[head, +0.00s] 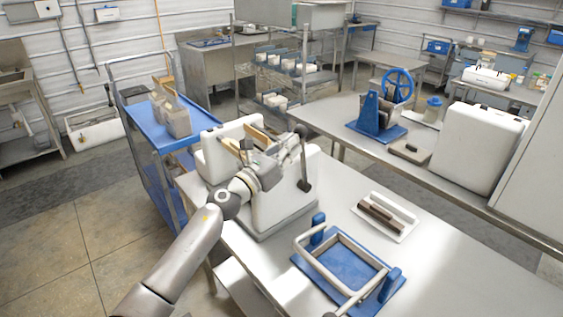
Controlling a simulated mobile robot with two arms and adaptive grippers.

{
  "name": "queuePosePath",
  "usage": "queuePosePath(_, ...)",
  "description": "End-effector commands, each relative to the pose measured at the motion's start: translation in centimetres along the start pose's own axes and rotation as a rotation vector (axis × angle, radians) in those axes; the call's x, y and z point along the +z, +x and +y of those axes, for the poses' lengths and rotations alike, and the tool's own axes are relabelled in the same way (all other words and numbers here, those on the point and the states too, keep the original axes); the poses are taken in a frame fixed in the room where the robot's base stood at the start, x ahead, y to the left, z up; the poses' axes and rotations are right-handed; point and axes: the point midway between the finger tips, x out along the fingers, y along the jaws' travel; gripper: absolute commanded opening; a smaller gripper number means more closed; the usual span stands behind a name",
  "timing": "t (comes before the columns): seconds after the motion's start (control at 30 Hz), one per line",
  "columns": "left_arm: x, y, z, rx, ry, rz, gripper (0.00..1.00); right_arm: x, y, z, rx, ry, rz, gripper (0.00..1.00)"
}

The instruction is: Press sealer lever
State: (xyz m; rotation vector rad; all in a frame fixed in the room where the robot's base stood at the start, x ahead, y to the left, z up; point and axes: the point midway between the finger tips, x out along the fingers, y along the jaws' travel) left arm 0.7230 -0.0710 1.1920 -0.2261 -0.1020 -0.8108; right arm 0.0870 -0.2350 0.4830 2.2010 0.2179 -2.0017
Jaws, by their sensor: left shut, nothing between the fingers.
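The sealer is a white machine (279,212) on the near steel table, with a second white upright part (214,160) behind it to the left. A thin rod ending in a dark knob (304,186) hangs at its right side; this looks like the lever. My left arm reaches in from the lower left. My left gripper (289,148) is at the top of the sealer, above the knob, shut and empty. Whether its fingers touch the lever or the machine I cannot tell. The wrist hides part of the sealer's middle. My right gripper is out of view.
A blue frame stand (318,256) and a white tray (405,224) with brown bars (380,216) lie right of the sealer. A blue cart (150,125) carrying bags stands at left. Behind is a bench with a blue hand-wheel device (371,115). The table's right front is clear.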

Motion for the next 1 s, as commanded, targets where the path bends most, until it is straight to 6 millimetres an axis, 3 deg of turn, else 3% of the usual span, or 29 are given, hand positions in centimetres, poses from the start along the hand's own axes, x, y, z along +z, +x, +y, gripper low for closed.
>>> queuePosePath(0.33, 0.2, 2.0, -0.4, -0.001, 0.001, 0.002, 0.0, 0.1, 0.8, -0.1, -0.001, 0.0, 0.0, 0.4)
queuePosePath(1.0, 0.3, 2.4, -0.5, -0.002, 0.0, 0.002, 0.0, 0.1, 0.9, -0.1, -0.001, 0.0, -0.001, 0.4)
